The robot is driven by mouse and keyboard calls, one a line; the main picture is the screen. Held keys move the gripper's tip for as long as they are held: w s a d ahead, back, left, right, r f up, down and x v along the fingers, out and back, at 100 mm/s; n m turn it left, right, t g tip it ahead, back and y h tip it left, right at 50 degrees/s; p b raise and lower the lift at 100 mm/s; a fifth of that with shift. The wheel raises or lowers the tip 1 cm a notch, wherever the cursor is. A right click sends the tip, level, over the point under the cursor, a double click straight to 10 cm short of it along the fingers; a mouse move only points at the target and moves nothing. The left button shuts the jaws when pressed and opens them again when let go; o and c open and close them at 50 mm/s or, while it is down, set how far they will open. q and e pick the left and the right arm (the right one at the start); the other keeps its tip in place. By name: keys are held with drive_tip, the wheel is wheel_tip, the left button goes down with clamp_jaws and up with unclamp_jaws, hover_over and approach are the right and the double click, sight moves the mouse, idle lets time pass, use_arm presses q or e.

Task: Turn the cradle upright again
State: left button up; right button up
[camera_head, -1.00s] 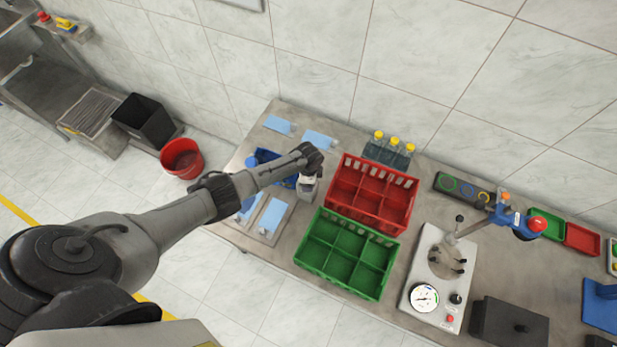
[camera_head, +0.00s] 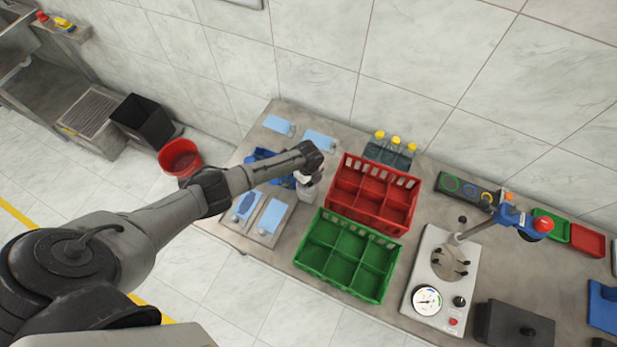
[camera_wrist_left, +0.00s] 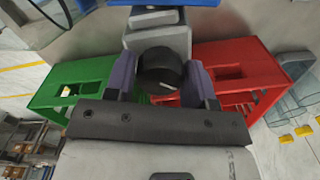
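My left gripper (camera_head: 308,178) points down at the left part of the bench, beside the red crate. In the left wrist view its two purple-grey fingers (camera_wrist_left: 160,82) stand against both sides of a dark round knob (camera_wrist_left: 158,68). Behind the knob is a grey stepped block (camera_wrist_left: 158,38), which shows as a pale block (camera_head: 307,192) under the gripper in the head view. A blue part (camera_head: 262,156) lies left of it, partly hidden by my arm. I cannot tell which of these pieces is the cradle or how it is tilted. My right gripper is not in view.
The red crate (camera_head: 346,162) and the green crate (camera_head: 320,272) stand close to the gripper on the right. Several light-blue plates lie to its left, including one (camera_head: 278,124) at the back. Yellow-capped bottles (camera_head: 395,143) stand behind the red crate.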

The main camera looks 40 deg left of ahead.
use_arm(q)
drive_tip(key=c, duration=0.5)
drive_tip(key=n+p, duration=0.1)
drive_tip(key=n, duration=0.2)
drive_tip(key=shift+r+n+p, duration=0.15)
drive_tip(key=shift+n+p, duration=0.15)
drive_tip(key=n+p, duration=0.1)
drive_tip(key=n, duration=0.3)
drive_tip(key=shift+n, duration=0.3)
drive_tip(key=o, duration=0.8)
drive_tip(key=shift+o, duration=0.2)
